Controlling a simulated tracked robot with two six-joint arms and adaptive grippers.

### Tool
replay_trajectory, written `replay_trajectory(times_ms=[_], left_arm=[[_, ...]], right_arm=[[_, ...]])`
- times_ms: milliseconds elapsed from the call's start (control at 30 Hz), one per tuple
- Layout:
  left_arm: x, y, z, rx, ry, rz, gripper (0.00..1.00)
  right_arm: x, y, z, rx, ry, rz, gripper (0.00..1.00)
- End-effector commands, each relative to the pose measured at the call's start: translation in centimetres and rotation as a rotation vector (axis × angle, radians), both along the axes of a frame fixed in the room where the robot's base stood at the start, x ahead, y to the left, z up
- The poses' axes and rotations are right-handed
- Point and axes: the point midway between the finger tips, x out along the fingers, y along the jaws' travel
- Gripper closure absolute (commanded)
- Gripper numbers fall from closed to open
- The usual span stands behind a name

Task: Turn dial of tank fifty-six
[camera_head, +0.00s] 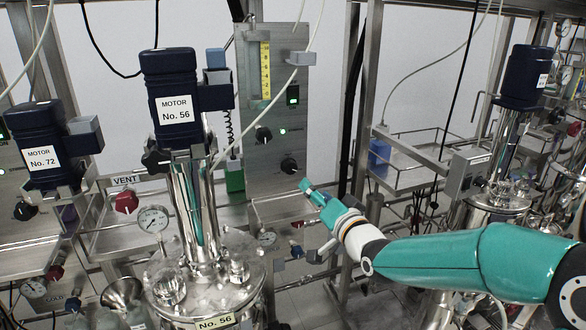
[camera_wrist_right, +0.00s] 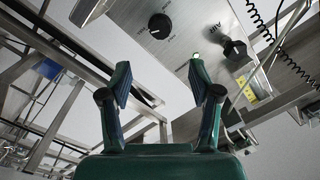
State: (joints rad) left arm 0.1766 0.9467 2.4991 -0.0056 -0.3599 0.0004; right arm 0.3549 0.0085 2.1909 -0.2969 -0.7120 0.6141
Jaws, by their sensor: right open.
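Tank fifty-six is a shiny steel vessel (camera_head: 208,285) with a "No. 56" plate and a dark blue motor (camera_head: 168,90) labelled "MOTOR No. 56". The steel panel (camera_head: 276,75) behind it, to its right, bears two black knobs, an upper one (camera_head: 263,134) and a lower dial (camera_head: 289,165). The right wrist view shows a round black dial (camera_wrist_right: 160,26) with a white mark, and a second black knob (camera_wrist_right: 236,50) near the word "AIR". My right gripper (camera_head: 306,187) is just below the lower dial in the picture; its fingers (camera_wrist_right: 158,65) are spread and empty, apart from the dial.
Motor No. 72 (camera_head: 40,148) stands at the left. A red vent knob (camera_head: 127,202) and a pressure gauge (camera_head: 153,218) are beside the tank. Steel frame posts and a wire-railed shelf (camera_head: 410,178) stand right of the panel. A cable hangs across the panel.

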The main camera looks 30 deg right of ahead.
Motion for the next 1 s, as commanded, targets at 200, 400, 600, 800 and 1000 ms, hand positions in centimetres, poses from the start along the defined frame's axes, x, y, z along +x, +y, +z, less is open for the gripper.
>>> replay_trajectory(times_ms=[200, 400, 600, 800, 1000], left_arm=[[0.0, 0.0, 1.8, 0.000, 0.000, 0.000, 0.60], [0.0, 0.0, 2.9, 0.000, -0.001, 0.000, 0.60], [0.0, 0.0, 3.5, 0.000, -0.001, 0.000, 0.60], [0.0, 0.0, 3.7, 0.000, 0.000, 0.000, 0.60], [0.0, 0.0, 3.6, 0.000, -0.001, 0.000, 0.60]], right_arm=[[5.0, -0.7, 0.2, 0.001, 0.002, 0.003, 0.37], [8.9, -1.3, 0.2, 0.000, 0.001, 0.003, 0.37], [11.3, -1.7, 0.0, 0.000, 0.002, 0.003, 0.37], [12.0, -1.8, -0.1, 0.000, 0.001, 0.003, 0.37], [12.0, -1.8, -0.1, 0.000, 0.002, 0.004, 0.37]])
